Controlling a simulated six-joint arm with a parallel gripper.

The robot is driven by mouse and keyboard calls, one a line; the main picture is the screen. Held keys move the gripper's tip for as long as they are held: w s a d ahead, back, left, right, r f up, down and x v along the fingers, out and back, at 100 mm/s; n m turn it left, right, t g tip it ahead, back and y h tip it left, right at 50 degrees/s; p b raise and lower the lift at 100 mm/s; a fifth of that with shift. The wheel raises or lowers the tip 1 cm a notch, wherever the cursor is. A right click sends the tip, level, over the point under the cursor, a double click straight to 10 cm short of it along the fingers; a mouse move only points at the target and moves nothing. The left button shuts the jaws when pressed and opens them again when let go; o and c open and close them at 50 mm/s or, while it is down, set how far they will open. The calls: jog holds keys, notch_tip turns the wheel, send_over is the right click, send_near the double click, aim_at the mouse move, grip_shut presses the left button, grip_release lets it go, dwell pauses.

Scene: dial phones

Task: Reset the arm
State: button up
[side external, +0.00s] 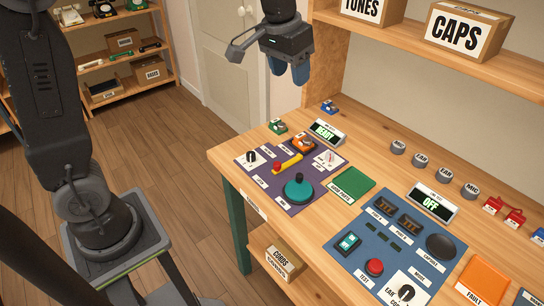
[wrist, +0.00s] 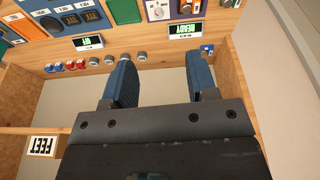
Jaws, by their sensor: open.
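My gripper (side external: 289,70) hangs in the air at the top middle of the side external view, above and behind the far left end of the wooden bench (side external: 236,142). In the wrist view my gripper (wrist: 166,85) shows two blue fingers spread apart with nothing between them. It is open and touches nothing. The bench top lies beyond the fingers at the top of the wrist view. The display reading READY (side external: 325,133) and the purple panel (side external: 255,187) are below my gripper and toward the front.
A shelf with a CAPS box (side external: 460,35) runs above the bench at right. A blue panel (side external: 345,262), green mat (side external: 350,185), orange mat (side external: 484,280), OFF display (side external: 432,202) and several grey caps (side external: 420,159) cover the bench. A shelf rack (side external: 130,57) stands far left.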

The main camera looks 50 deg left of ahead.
jog(key=s+f+t, duration=0.3)
jog(key=s, duration=1.9)
jog(key=shift+a+m, duration=0.3)
jog(key=shift+a, duration=0.15)
jog(key=shift+w+f, duration=0.1)
